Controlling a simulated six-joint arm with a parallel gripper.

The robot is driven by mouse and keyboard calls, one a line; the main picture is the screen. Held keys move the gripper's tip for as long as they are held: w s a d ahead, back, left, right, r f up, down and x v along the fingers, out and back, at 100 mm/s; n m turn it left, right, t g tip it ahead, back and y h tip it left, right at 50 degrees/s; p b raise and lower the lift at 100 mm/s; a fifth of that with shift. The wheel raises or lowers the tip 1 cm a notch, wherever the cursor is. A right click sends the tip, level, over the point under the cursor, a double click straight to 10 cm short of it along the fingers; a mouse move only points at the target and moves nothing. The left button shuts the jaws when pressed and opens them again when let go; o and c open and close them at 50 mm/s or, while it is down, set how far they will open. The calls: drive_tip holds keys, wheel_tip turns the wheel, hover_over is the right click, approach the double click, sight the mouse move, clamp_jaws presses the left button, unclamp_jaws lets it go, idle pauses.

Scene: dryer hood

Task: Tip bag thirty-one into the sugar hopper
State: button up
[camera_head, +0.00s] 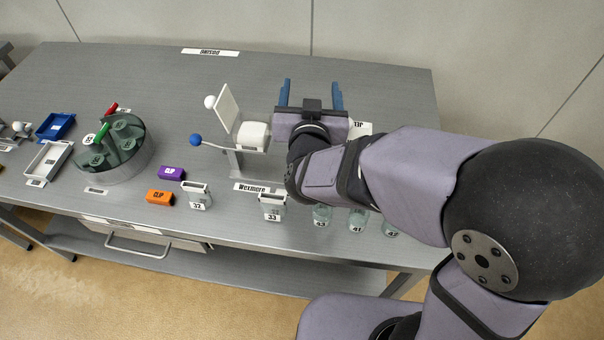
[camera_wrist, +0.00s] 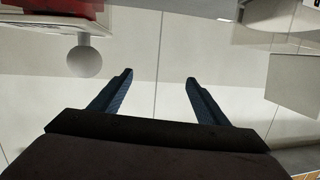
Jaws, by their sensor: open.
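My gripper (camera_head: 311,88) is open and empty above the back middle of the bench, its two blue fingers pointing to the back; they also show in the wrist view (camera_wrist: 158,82) against a pale wall. I cannot pick out bag thirty-one or read a sugar label on any hopper. Two small pale open-topped containers at the front edge read 32 (camera_head: 198,196) and 33 (camera_head: 271,206). A round grey-green unit (camera_head: 120,145) with several round covers, and red and green handles, stands at the left; a tag on it is too small to read surely.
A white stand with an upright plate (camera_head: 228,108) and a blue-knobbed lever (camera_head: 196,140) stands just left of my gripper. Purple (camera_head: 171,173) and orange (camera_head: 160,198) clip blocks lie in front. Glass jars (camera_head: 358,220) stand by my arm. Blue (camera_head: 56,126) and white trays (camera_head: 49,160) lie left.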

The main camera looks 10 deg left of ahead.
drive_tip(key=s+f, duration=0.1)
drive_tip(key=f, duration=0.1)
drive_tip(key=s+a+f+b, duration=0.1)
drive_tip(key=f, duration=0.1)
drive_tip(key=s+f+b, duration=0.1)
drive_tip(key=f, duration=0.2)
drive_tip(key=shift+s+a, duration=0.3)
drive_tip(key=shift+a, duration=0.05)
drive_tip(key=s+f, duration=0.1)
drive_tip(key=f, duration=0.1)
drive_tip(key=s+f+g+b, duration=0.1)
drive_tip(key=s+f, duration=0.1)
drive_tip(key=f, duration=0.1)
drive_tip(key=s+d+f+g+b, duration=0.1)
drive_tip(key=f, duration=0.2)
drive_tip(key=shift+s+d+f+h, duration=0.1)
drive_tip(key=shift+s+f+h, duration=0.05)
drive_tip(key=shift+h, duration=0.25)
drive_tip(key=shift+x, duration=3.7)
drive_tip(key=shift+s+f, duration=0.1)
drive_tip(key=shift+f, duration=0.05)
drive_tip(key=c, duration=1.1)
